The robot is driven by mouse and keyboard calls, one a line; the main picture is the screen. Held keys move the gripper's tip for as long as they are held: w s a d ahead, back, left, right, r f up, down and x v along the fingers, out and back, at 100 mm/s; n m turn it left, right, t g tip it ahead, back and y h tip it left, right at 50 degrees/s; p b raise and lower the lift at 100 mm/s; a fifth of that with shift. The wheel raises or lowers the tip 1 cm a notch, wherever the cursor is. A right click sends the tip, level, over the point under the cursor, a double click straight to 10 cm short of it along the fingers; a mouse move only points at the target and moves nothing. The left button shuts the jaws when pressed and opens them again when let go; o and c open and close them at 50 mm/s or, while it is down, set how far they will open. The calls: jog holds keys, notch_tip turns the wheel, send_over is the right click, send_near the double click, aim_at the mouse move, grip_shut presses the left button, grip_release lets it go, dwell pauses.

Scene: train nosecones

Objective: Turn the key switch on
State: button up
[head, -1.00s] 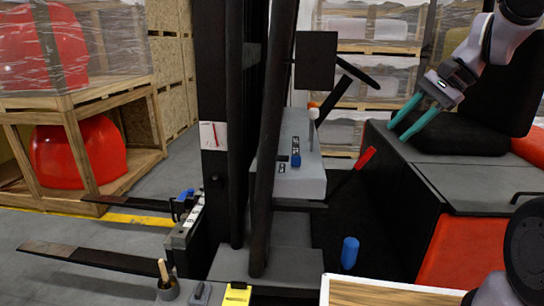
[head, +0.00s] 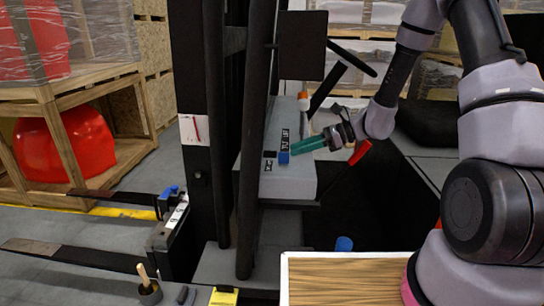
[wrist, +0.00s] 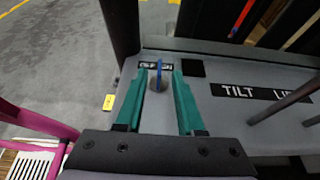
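The key switch (wrist: 157,84) is a small round grey piece on the grey console, with an upright blue key (wrist: 158,70) in it. The blue key (head: 284,158) also shows in the head view, on the console's left part. My gripper (wrist: 159,74) is open, with one teal finger on each side of the key. Gaps show between the key and both fingers in the wrist view. In the head view my gripper (head: 293,148) reaches in from the right, its tips at the key. A black label, partly hidden, lies behind the key.
The grey console (head: 302,182) carries a TILT label (wrist: 238,91) and upright levers right of my gripper in the wrist view. A red lever (head: 360,152) is close to my wrist. Dark mast posts (head: 207,120) stand left of the console. A wood-topped table (head: 350,280) is in front.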

aim_at(274, 165)
jog(key=x, duration=0.8)
jog(key=shift+a+f, duration=0.1)
grip_shut()
